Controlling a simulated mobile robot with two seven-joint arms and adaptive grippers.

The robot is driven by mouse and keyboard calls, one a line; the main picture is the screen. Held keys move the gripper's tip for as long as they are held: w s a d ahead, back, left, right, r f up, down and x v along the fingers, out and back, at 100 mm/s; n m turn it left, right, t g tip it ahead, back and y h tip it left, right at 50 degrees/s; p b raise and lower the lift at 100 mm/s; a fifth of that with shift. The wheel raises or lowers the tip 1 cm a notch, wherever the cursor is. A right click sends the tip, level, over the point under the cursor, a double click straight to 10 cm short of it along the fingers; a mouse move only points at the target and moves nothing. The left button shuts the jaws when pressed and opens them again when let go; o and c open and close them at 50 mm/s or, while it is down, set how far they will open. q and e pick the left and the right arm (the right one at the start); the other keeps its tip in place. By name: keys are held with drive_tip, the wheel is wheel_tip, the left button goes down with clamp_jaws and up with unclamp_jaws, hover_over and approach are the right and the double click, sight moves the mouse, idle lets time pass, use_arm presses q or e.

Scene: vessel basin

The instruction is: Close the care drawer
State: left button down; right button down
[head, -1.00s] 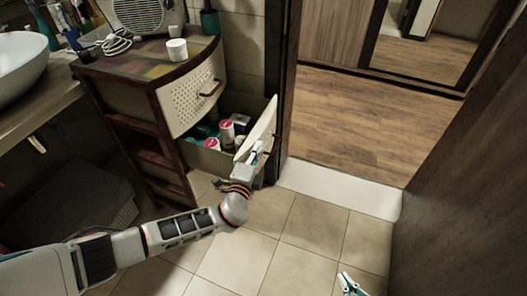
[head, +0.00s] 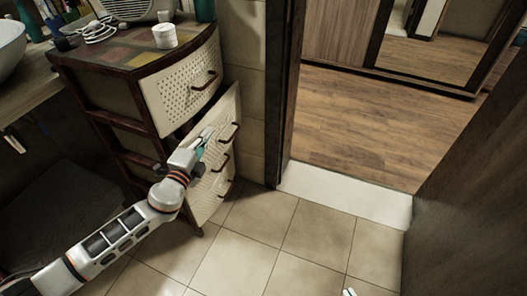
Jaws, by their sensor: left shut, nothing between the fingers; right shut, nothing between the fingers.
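The care drawer (head: 229,103) is the second one down in the dark wooden cabinet, with a cream front and a dark handle. My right gripper (head: 349,292) shows only a tip at the bottom edge.
The perforated top drawer (head: 178,88) is shut above. A doorway frame (head: 284,90) stands to the right. The tiled floor (head: 275,235) in front is clear.

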use_arm(q)
drive_tip(key=shift+w+a+b, duration=0.15)
drive_tip(key=shift+w+a, duration=0.1)
drive_tip(key=shift+a, duration=0.45)
drive_tip(key=shift+w+a+b, duration=0.15)
drive_tip(key=shift+w+a, duration=0.05)
drive_tip(key=shift+a, duration=0.45)
use_arm(e)
drive_tip(key=shift+w+a+r, duration=0.1)
use_arm(q)
drive_tip(key=shift+d, duration=0.1)
